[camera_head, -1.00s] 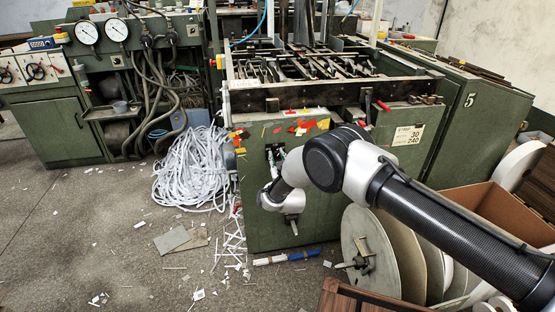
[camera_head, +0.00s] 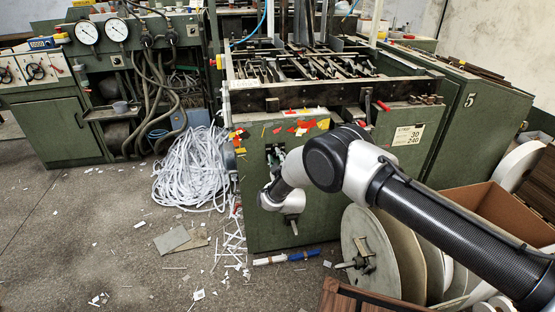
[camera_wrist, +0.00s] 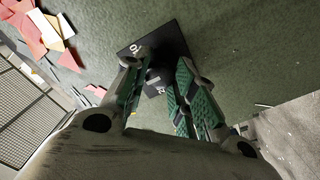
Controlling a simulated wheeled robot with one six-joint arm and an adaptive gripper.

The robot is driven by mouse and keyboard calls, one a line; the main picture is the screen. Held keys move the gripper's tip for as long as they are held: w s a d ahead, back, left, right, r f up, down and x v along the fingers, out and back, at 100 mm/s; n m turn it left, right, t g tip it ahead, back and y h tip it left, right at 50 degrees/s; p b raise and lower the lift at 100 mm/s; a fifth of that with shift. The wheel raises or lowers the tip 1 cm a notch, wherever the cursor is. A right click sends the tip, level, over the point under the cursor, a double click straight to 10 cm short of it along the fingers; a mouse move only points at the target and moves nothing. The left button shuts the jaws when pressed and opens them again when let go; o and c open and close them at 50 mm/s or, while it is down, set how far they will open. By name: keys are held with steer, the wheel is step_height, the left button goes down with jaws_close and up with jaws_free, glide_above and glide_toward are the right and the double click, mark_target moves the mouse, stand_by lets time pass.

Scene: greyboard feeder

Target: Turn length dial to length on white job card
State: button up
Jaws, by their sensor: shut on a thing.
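The length dial shows in the wrist view as a black square plate (camera_wrist: 170,40) with white numbers, tilted in the picture. Its dark knob (camera_wrist: 157,74) is between my fingers. My gripper (camera_wrist: 161,70) is shut on the knob, with green pads on both sides. Only parts of the numbers show; the setting cannot be read. In the head view my gripper (camera_head: 275,158) is at the green machine's front, and my wrist hides most of the dial. The white job card (camera_head: 408,135) is on the machine to the right; it seems to read 30 and 240.
The green machine (camera_head: 330,215) has red and yellow scraps on its front. A crank (camera_head: 294,226) sticks out below my wrist. Large grey reels (camera_head: 370,250) and a cardboard box (camera_head: 490,205) stand at right.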

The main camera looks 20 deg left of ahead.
stand_by(0.3)
steer(key=o, duration=1)
steer(key=shift+o, duration=0.2)
steer(key=v, duration=1.2)
steer(key=shift+f, duration=0.1)
